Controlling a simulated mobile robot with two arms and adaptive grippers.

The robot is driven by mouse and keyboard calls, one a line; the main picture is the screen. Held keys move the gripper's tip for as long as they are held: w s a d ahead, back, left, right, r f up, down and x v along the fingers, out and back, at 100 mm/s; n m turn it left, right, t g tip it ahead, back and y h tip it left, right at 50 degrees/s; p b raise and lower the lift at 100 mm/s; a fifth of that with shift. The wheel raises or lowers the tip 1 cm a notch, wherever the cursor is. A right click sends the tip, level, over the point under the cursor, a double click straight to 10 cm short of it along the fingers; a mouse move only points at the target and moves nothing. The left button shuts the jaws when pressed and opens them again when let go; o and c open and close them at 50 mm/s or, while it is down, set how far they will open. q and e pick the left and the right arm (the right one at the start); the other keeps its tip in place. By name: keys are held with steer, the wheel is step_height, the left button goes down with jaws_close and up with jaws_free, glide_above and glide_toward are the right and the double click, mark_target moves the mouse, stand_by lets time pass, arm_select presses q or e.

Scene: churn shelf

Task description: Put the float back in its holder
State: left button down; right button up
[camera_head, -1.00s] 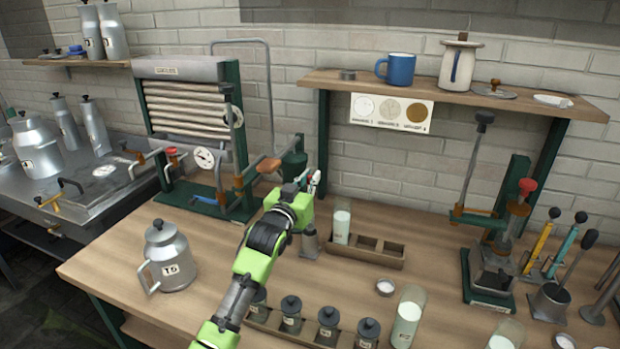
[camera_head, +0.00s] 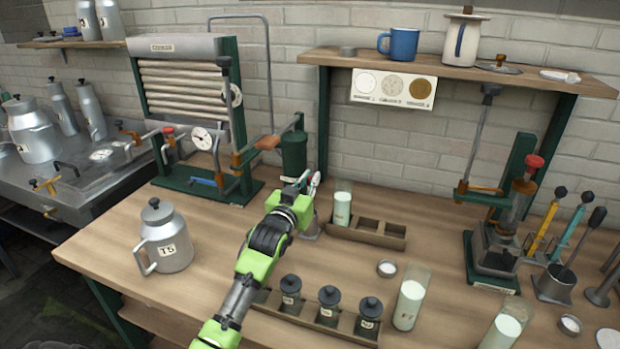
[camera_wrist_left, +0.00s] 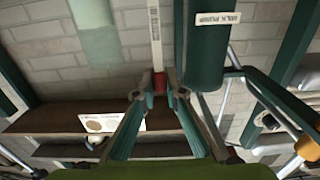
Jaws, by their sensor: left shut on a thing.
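My left gripper (camera_head: 312,180) is shut on the float and holds it above the bench. In the left wrist view the float (camera_wrist_left: 155,30) shows as a slim white stem with scale marks and a red part between the fingertips (camera_wrist_left: 160,84). In the head view only a small light and red bit of it shows at the fingertips. A grey metal cup on a base (camera_head: 310,226), which looks like the holder, stands just below my gripper, partly hidden by it. I cannot tell whether the float's lower end is inside it. My right gripper is out of view.
The green milk pump (camera_head: 293,152) stands close behind my gripper, also in the wrist view (camera_wrist_left: 205,45). A wooden rack (camera_head: 365,233) with a milk-filled glass (camera_head: 342,205) is close on the right. Lidded pots (camera_head: 329,305) stand in front. The jug (camera_head: 166,240) is left.

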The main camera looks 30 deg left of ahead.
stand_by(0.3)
arm_select(q)
steer(key=c, duration=2)
jaws_free()
